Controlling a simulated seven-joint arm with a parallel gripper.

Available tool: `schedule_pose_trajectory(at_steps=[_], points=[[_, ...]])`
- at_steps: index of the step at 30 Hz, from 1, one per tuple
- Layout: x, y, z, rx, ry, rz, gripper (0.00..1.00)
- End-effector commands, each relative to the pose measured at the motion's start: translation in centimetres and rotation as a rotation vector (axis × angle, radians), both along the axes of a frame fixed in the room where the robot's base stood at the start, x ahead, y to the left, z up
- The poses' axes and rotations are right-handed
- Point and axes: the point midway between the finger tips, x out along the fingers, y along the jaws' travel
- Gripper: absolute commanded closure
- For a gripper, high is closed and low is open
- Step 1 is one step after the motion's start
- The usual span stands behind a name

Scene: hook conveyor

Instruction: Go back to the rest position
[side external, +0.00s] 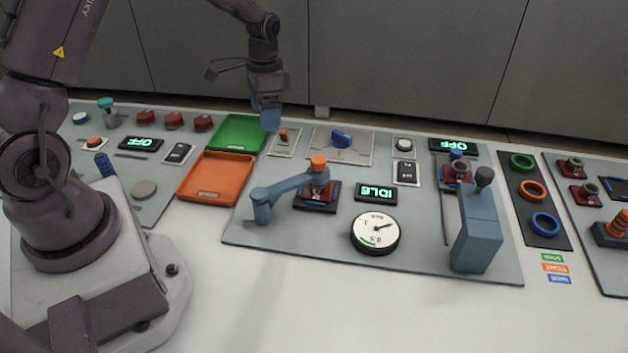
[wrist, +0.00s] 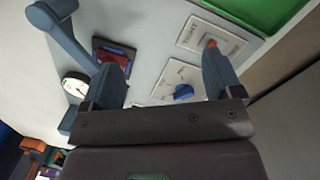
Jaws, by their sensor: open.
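My gripper (side external: 268,118) is raised above the back of the grey panel, near the green tray (side external: 238,132) and a small switch with an orange tip (side external: 283,136). In the wrist view, its two blue-grey fingers are spread apart with nothing between them (wrist: 165,75). Past the fingers, that view shows the blue knob (wrist: 183,92) on its plate and the orange-tipped switch (wrist: 211,45) close beside the right finger. I cannot tell how high the fingertips are above the panel.
An orange tray (side external: 216,177) lies in front of the green one. A blue lever arm (side external: 290,186), a round gauge (side external: 375,233) and a tall blue-grey post (side external: 476,230) stand on the panel. Displays read OFF and IDLE. The white table front is clear.

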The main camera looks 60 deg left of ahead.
Motion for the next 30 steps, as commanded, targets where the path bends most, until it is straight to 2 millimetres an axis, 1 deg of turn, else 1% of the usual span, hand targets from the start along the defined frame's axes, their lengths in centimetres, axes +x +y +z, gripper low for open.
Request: schedule_pose_trajectory(at_steps=[1,5,6,9,12,16,21,25,27,30], points=[[-0.6,-0.9,1.8,0.011,-0.011,0.038,0.15],[-2.7,-3.3,6.1,0.037,-0.043,0.147,0.15],[-3.5,-4.1,7.5,0.045,-0.059,0.180,0.15],[-5.8,-6.2,10.6,0.058,-0.103,0.251,0.15],[-8.2,-8.2,13.2,0.063,-0.156,0.308,0.15],[-11.4,-10.5,15.9,0.057,-0.237,0.356,0.15],[-15.4,-12.9,18.2,0.029,-0.359,0.361,0.15],[-17.3,-14.1,19.5,0.006,-0.455,0.319,0.15],[-17.9,-14.5,20.2,-0.005,-0.501,0.299,0.15],[-18.2,-14.9,21.2,-0.017,-0.552,0.277,0.15]])
